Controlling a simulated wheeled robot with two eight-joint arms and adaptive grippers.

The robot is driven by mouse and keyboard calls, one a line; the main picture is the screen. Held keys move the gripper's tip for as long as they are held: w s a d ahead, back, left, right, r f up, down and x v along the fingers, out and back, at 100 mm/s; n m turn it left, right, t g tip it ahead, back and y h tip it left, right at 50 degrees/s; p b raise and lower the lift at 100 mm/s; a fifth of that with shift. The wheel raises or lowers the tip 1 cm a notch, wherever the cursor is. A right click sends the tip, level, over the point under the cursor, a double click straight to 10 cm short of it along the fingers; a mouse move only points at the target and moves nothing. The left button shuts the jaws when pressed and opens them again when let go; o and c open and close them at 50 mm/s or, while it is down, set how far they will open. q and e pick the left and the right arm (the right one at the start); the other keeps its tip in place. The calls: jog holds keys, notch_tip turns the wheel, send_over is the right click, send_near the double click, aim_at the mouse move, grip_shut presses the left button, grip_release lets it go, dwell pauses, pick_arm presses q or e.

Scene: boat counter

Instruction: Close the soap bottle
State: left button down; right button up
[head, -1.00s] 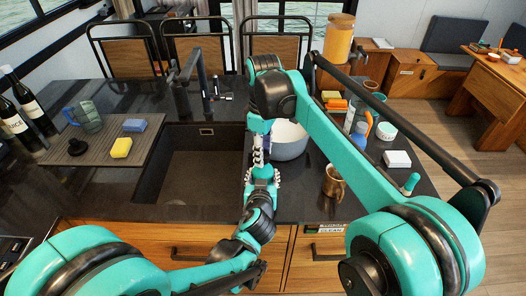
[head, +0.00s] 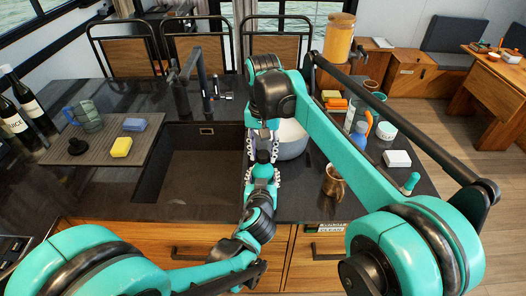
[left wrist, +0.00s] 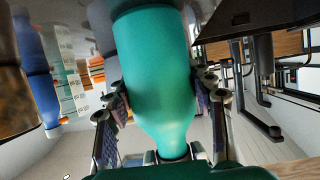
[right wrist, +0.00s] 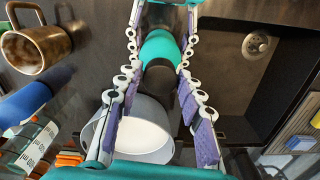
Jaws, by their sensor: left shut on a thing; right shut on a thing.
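A smooth teal soap bottle (left wrist: 158,70) fills the middle of the left wrist view, which looks upside down, so the tapering neck points up in the scene. My left gripper (left wrist: 163,95) is shut on the bottle body, one finger on each side. A dark cap (left wrist: 172,151) shows at the narrow neck, partly hidden. My right gripper (head: 263,150) comes down from above, facing the left gripper (head: 262,172). It is shut on the cap, though its grip is mostly hidden. In the head view the grippers hide most of the bottle.
A pale bowl (head: 292,140) stands close behind the grippers. The sink (head: 195,170) is to their left, a brown mug (head: 333,184) to their right. A white box (head: 397,158) and several bottles stand farther right. A yellow sponge (head: 121,147) lies on the draining board (head: 90,160).

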jog(key=o, duration=1.4)
notch_tip(320, 180, up, 12)
jog(key=shift+r, duration=0.1)
pick_arm(q)
jog(key=c, duration=0.5)
grip_release()
jog(key=shift+s, duration=0.1)
jog(key=v, duration=1.1)
jog(key=shift+s+r, duration=0.15)
jog(key=shift+s, duration=0.25)
